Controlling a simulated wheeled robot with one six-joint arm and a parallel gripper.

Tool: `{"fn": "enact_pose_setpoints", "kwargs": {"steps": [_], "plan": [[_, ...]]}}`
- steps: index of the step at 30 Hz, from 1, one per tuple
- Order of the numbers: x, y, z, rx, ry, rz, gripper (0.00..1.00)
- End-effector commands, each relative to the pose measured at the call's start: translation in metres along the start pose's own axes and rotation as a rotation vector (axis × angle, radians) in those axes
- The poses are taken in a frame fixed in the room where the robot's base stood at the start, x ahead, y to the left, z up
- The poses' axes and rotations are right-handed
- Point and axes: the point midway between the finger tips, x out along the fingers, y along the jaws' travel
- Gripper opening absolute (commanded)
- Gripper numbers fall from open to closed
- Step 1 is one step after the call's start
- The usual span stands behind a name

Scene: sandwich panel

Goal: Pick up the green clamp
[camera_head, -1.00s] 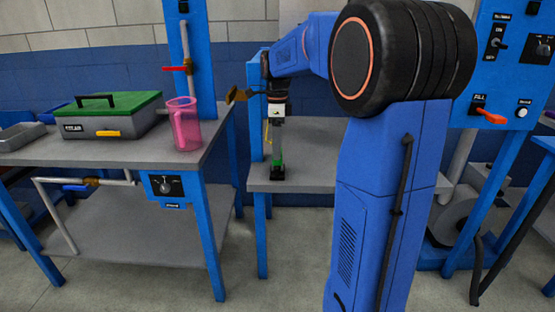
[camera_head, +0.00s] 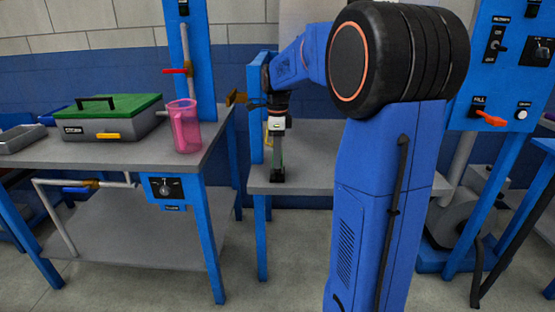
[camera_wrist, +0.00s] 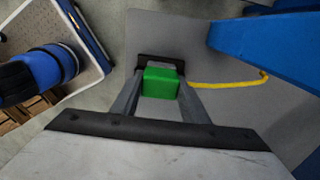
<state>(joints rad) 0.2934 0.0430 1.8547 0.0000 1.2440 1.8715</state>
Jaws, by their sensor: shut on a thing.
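The green clamp (camera_wrist: 160,82) shows in the wrist view as a green block between the two fingers of my gripper (camera_wrist: 158,88). My gripper is shut on it, with a finger at each side. In the head view my gripper (camera_head: 276,176) points straight down at the left part of the grey bench. The clamp is hardly visible there, as the fingers cover most of it. I cannot tell whether the clamp still touches the bench top.
The grey bench (camera_head: 316,172) is mostly clear. A yellow strip (camera_wrist: 228,83) and a blue post (camera_wrist: 265,38) are close to my gripper. On the left table stand a pink jug (camera_head: 186,130) and a green-lidded box (camera_head: 112,118). A control panel (camera_head: 508,60) is at right.

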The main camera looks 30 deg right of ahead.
Motion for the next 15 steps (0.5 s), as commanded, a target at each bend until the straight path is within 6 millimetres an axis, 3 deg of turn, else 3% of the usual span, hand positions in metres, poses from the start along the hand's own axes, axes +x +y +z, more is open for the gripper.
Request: {"fn": "enact_pose_setpoints", "kwargs": {"steps": [5, 15], "plan": [[-0.014, 0.0, 0.0, 0.0, -0.001, -0.002, 0.14], [-0.074, -0.001, 0.0, 0.0, -0.001, -0.003, 0.14]]}}
